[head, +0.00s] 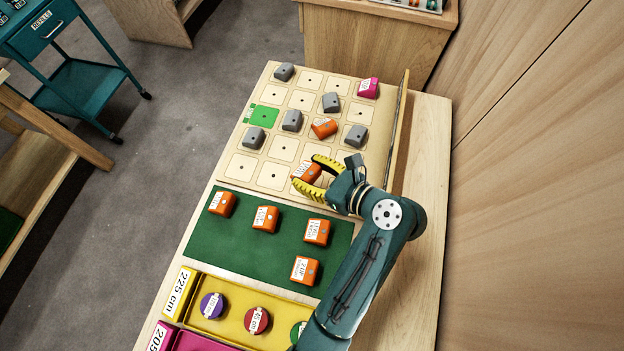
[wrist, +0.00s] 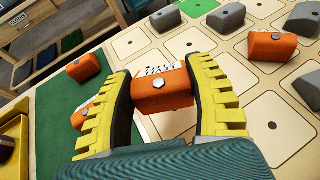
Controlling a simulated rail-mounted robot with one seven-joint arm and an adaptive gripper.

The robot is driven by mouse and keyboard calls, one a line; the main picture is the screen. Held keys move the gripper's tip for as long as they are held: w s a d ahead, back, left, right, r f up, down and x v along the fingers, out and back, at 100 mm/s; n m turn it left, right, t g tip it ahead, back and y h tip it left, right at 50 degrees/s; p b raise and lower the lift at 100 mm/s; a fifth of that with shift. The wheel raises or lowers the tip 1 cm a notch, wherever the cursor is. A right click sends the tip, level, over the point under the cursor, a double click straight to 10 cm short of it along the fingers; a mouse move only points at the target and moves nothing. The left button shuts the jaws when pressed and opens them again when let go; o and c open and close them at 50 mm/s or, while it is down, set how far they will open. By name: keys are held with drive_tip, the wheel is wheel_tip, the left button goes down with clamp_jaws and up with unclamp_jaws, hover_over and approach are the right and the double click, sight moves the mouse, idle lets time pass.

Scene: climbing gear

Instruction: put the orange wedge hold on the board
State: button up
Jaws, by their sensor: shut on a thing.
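My gripper (head: 318,178) has its yellow fingers shut on an orange hold (head: 304,173) with a white label and a grey bolt. The held hold also shows between the fingers in the wrist view (wrist: 162,92). It is over the lower rows of the pale board (head: 240,165); I cannot tell whether it touches the board. The board has outlined squares, and one square at its left is green (head: 264,116). Another orange hold (head: 323,127) sits on the board. My gripper and arm hide some lower right squares.
Several grey holds, such as one near the middle (head: 292,120), and a pink hold (head: 368,87) sit on the board. Several orange holds lie on the green mat (head: 245,255) below. A yellow tray (head: 225,325) holds round pieces. An upright panel (head: 398,130) edges the board's right.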

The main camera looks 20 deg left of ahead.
sight(310, 182)
wheel_tip(310, 182, down, 5)
drive_tip(key=shift+b, duration=0.85)
drive_tip(key=shift+r, duration=0.1)
drive_tip(key=o, duration=1.2)
drive_tip(key=shift+c, duration=0.2)
